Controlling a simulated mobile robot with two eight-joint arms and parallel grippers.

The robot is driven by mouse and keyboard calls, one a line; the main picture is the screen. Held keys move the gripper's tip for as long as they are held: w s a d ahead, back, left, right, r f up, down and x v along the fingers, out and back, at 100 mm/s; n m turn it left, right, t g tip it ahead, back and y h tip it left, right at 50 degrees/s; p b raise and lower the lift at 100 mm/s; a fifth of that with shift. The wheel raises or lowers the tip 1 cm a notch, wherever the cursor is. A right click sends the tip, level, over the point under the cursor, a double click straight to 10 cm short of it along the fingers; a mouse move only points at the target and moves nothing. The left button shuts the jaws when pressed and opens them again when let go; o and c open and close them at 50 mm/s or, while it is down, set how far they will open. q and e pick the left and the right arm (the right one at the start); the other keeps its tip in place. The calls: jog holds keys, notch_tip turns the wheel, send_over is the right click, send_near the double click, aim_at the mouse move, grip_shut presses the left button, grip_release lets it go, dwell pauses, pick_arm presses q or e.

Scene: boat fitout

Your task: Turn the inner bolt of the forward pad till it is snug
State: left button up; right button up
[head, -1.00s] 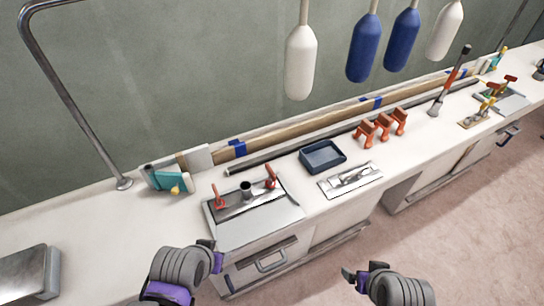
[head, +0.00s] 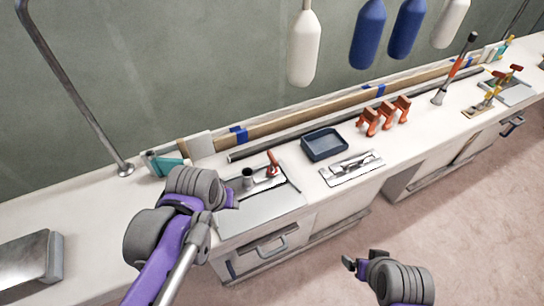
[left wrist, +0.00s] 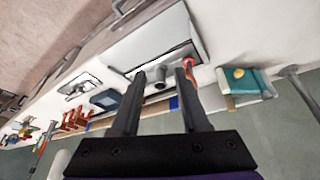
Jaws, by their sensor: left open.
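The nearer pad is a metal plate (head: 262,183) with a short grey tube (head: 248,181) standing on it, set on a pale panel on the bench. A red-handled bolt (head: 272,163) stands at its right end. The left-end red-handled bolt is hidden behind my left arm in the head view, but shows in the left wrist view (left wrist: 188,66) beside one finger. My left gripper (left wrist: 163,72) is open and empty, pointing at the pad, with the tube between its fingers in the picture. I cannot tell whether it touches anything. My right gripper (head: 355,264) hangs low before the bench.
A blue tray (head: 324,145), a metal plate (head: 352,168) and several orange clamps (head: 384,117) lie to the right. A teal block (head: 166,166) and a steel post (head: 122,168) stand left. White and blue fenders (head: 368,34) hang above. Another pad with red handles (head: 513,77) is far right.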

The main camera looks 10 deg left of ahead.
pick_arm(q)
jog(key=w+d+r+n+g, duration=0.2)
jog(key=w+r, duration=0.1)
jog(key=w, duration=0.8)
jog(key=n+g+b, duration=0.2)
jog(key=n, duration=0.1)
send_near(272, 156)
jog(key=f, duration=1)
jog(key=shift+w+b, duration=0.2)
jog(key=shift+b, duration=0.2)
jog(key=shift+c, duration=0.3)
grip_shut()
